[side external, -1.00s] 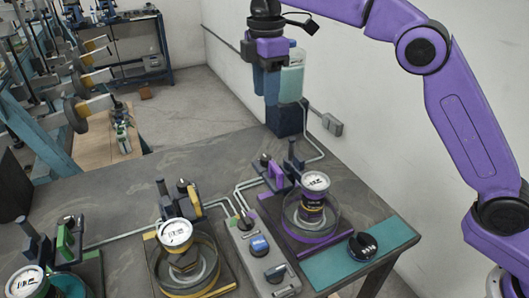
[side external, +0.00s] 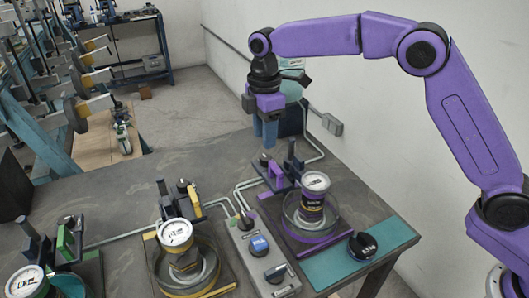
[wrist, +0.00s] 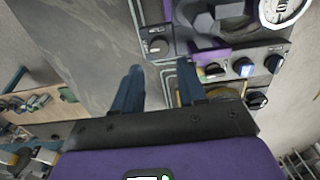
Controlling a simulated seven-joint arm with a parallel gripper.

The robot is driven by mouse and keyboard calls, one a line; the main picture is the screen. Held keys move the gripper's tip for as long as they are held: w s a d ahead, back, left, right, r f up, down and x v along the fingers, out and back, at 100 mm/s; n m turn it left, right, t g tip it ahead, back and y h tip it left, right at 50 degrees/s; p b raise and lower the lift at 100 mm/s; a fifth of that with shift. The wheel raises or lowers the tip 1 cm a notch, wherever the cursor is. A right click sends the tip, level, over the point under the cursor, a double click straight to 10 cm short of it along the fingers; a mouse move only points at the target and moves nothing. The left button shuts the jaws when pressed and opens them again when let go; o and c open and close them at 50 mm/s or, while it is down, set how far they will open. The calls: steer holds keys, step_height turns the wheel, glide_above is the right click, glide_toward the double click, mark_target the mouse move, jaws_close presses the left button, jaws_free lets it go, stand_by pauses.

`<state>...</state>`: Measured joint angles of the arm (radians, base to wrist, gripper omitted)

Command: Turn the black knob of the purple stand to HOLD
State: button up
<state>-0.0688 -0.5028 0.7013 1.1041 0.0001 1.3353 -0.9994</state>
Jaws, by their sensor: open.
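The purple stand (side external: 320,236) is at the right of the table in the side view, with a round gauge (side external: 315,182) on a dark column. A small dark knob (side external: 265,158) is at its back left. In the wrist view, a black round knob (wrist: 158,45) with a pale pointer mark sits on a dark labelled plate beside purple parts (wrist: 207,48). Its setting is too small to read. My gripper (side external: 266,132) is open and empty, above the stand's back edge. In the wrist view my gripper (wrist: 160,85) has its fingers apart, and the knob lies beyond them.
A dark lever post (side external: 291,160) rises beside the small knob. A grey box (side external: 260,250) with blue and black knobs is left of the stand. A teal plate (side external: 385,242) with another black knob (side external: 362,245) is at right. A yellow stand (side external: 215,290) is further left.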

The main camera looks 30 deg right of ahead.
mark_target(264, 157)
steer(key=shift+f, duration=3.15)
jaws_close()
